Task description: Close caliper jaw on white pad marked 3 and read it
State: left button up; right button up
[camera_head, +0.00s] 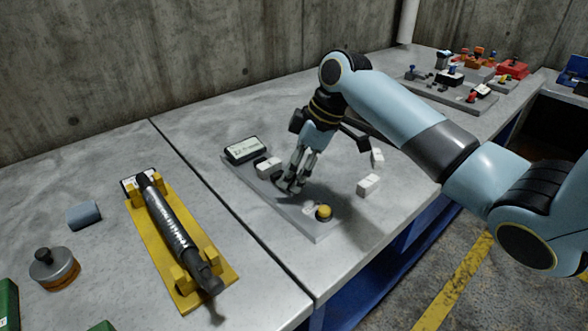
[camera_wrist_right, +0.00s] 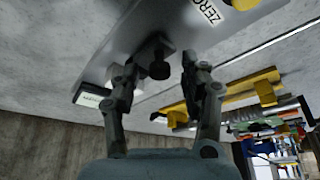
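The caliper is a grey base plate (camera_head: 312,228) on the right table, with a lit display (camera_head: 246,149) at its far end and a yellow button (camera_head: 323,212) at its near end. A small dark and white block (camera_head: 268,165) sits beside the display. Two white pads (camera_head: 368,186) (camera_head: 377,158) lie on the table right of the plate; no mark is readable on them. My right gripper (camera_head: 292,183) is low over the plate, pointing down. In the wrist view its fingers (camera_wrist_right: 160,85) are apart, with a dark knob (camera_wrist_right: 159,69) between them. My left gripper is out of view.
A yellow cradle (camera_head: 221,272) holding a dark cylinder stands on the left table, near a grey block (camera_head: 84,215) and a round weight (camera_head: 54,267). A tray of small parts (camera_head: 450,95) is at the back right. Bare tabletop lies behind the caliper.

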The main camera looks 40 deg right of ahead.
aim_at(277, 176)
grip_shut()
jog(key=shift+w+a, duration=0.1)
jog(key=shift+w, duration=1.35)
jog(key=shift+s+r, duration=0.1)
jog(key=shift+r, duration=0.05)
jog(key=shift+c, duration=2)
grip_release()
jog(key=o, duration=0.4)
jog(key=shift+w, duration=0.3)
jog(key=shift+o, duration=0.2)
jog(key=shift+s, duration=0.1)
jog(key=shift+s+r, duration=0.1)
jog(key=v, duration=1.1)
jog(key=shift+r, duration=0.25)
